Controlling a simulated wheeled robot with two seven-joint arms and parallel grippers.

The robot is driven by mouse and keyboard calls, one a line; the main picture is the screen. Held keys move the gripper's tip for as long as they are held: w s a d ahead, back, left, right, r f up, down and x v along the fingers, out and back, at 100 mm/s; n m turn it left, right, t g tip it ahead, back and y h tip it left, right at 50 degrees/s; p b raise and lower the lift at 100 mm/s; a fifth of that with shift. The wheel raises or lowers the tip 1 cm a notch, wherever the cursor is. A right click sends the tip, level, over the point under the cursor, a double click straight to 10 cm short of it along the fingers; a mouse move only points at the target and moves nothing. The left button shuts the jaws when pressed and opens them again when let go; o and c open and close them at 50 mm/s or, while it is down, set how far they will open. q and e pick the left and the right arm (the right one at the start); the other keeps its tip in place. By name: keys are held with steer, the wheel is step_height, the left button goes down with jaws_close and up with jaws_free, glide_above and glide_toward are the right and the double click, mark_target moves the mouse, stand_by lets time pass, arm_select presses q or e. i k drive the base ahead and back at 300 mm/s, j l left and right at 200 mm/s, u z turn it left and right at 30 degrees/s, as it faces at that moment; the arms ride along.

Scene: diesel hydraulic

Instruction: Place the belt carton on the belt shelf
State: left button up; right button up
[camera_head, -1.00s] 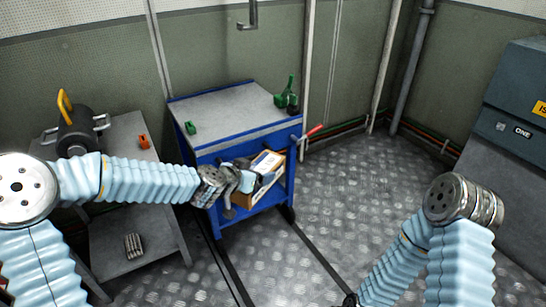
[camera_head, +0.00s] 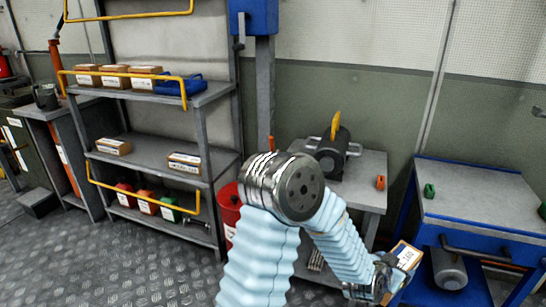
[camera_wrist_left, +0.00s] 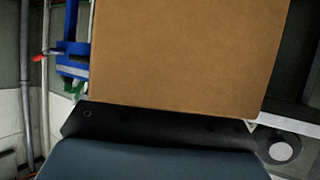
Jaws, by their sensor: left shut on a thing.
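My left gripper (camera_head: 386,278) is shut on a small brown carton (camera_head: 404,258) with a white label, at the lower right of the head view, in front of the blue cart. The carton's plain brown face (camera_wrist_left: 185,55) fills the middle of the left wrist view, above the dark gripper body; the fingertips are hidden there. A grey shelf rack (camera_head: 150,150) stands at the left, apart from the carton. Its middle board holds two cartons, one left (camera_head: 114,146) and one right (camera_head: 185,162), with bare board between. My right gripper is out of view.
The rack's top board holds several cartons (camera_head: 115,76) and a blue item (camera_head: 178,85); its bottom holds coloured canisters (camera_head: 146,202). Yellow rails (camera_head: 130,73) cross its front. A grey table (camera_head: 365,170) with a motor-like unit (camera_head: 332,150) stands between rack and cart (camera_head: 470,190). Floor before the rack is clear.

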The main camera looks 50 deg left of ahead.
mark_target(158, 152)
steer(key=k+j+u, duration=0.2)
steer(key=j+u, duration=0.25)
steer(key=j, duration=0.5)
steer(key=j+u, duration=0.5)
steer(key=j, duration=0.5)
steer(key=i+j, duration=0.1)
steer(key=j, duration=0.3)
steer(key=i+j, duration=0.1)
steer(key=j, duration=0.3)
steer(key=i+j, duration=0.1)
steer(key=j, duration=0.75)
steer(key=i+j, duration=0.15)
steer(key=j, duration=0.25)
steer(key=i, duration=0.5)
